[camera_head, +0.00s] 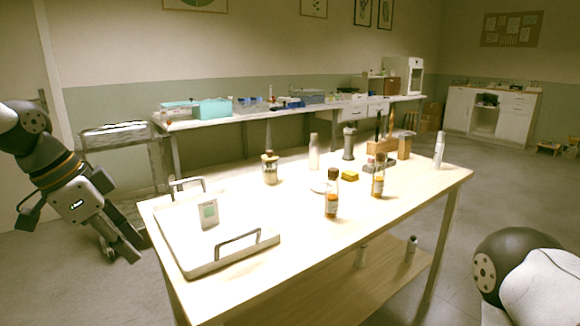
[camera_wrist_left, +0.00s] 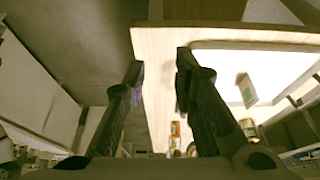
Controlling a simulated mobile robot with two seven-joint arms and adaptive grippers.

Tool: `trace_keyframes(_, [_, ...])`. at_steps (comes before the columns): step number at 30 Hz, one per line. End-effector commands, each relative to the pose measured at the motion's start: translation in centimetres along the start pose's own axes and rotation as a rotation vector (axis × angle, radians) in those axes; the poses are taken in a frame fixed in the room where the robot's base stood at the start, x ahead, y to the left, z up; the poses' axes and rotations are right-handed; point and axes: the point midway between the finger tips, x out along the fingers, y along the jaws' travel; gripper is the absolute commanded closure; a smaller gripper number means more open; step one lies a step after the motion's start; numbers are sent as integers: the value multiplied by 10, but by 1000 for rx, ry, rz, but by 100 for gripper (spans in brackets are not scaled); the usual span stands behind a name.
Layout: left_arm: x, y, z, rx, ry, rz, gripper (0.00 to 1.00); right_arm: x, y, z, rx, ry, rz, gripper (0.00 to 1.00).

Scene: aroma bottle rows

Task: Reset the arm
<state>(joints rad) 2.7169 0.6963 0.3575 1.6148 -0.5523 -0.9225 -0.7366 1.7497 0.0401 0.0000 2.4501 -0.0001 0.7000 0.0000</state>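My left gripper (camera_head: 122,246) hangs at the left of the wooden table (camera_head: 290,262), just off its left edge, pointing down and to the right. In the left wrist view its two fingers (camera_wrist_left: 160,68) are apart with nothing between them, and the table edge shows behind them. Two amber bottles with dark caps stand on the table, one nearer the front (camera_head: 332,197) and one farther right (camera_head: 379,178). My right arm shows only as a shoulder or elbow part at the lower right; its gripper is out of view.
A white tray with metal handles (camera_head: 183,248) lies at the table's left end, with a green-labelled item (camera_head: 208,213) on it. The table's front middle is clear.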

Motion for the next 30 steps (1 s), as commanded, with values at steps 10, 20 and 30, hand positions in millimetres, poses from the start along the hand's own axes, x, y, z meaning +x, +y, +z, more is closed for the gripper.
trace_keyframes(10, [227, 155, 96, -492, -175, 144, 75, 0, 0, -1, 0, 2, 0, 49])
trace_keyframes(20, [255, 309, 280, -934, -462, -72, 75, 0, 0, 0, 0, 1, 0, 49])
trace_keyframes(30, [245, 320, 300, -966, -486, -126, 75, 0, 0, 0, 0, 1, 0, 49])
